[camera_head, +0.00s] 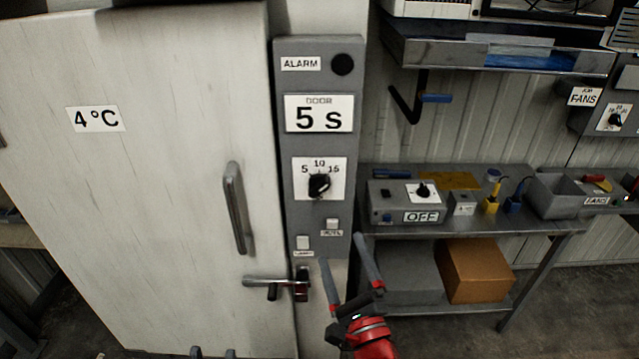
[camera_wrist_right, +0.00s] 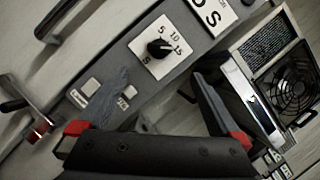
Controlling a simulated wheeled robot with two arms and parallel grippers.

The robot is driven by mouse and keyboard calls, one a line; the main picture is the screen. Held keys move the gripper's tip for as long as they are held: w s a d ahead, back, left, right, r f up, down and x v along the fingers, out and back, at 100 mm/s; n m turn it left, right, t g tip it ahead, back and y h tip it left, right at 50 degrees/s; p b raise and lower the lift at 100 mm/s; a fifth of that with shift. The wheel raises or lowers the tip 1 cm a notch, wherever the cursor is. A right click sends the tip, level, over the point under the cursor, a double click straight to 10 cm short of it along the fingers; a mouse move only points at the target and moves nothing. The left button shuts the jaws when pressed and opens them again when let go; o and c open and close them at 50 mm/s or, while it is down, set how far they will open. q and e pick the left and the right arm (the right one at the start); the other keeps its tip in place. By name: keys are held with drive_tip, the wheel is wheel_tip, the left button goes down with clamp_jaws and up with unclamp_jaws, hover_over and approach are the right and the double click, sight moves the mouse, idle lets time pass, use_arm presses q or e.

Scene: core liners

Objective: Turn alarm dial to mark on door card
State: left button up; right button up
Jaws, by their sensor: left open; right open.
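The alarm dial (camera_head: 319,185) is a black knob on a white scale plate marked 5, 10, 15, on a grey panel. Its pointer seems to lean up and right, toward the 15 side; the exact angle is hard to tell. In the right wrist view the dial (camera_wrist_right: 158,48) is ahead of the fingers, apart from them. The door card (camera_head: 319,114) above it reads "DOOR 5 S". My right gripper (camera_head: 341,250) is open and empty, below and right of the dial. My left gripper (camera_head: 213,352) shows only its two spread fingertips at the bottom edge, open.
A white cold-room door (camera_head: 150,200) with a vertical handle (camera_head: 238,207) is left of the panel. A latch lever (camera_head: 275,282) sticks out below the panel. Two small switches (camera_head: 303,242) sit under the dial. A metal bench (camera_head: 470,228) with control boxes stands at right.

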drive_tip(key=b, duration=0.3)
approach(320, 192)
drive_tip(key=p+x, duration=0.4)
drive_tip(key=x, duration=0.5)
drive_tip(key=shift+w+a+r, duration=0.15)
drive_tip(key=shift+r, duration=0.05)
drive_tip(key=shift+w+a, duration=0.1)
drive_tip(key=shift+w, duration=0.3)
drive_tip(key=c, duration=1.4)
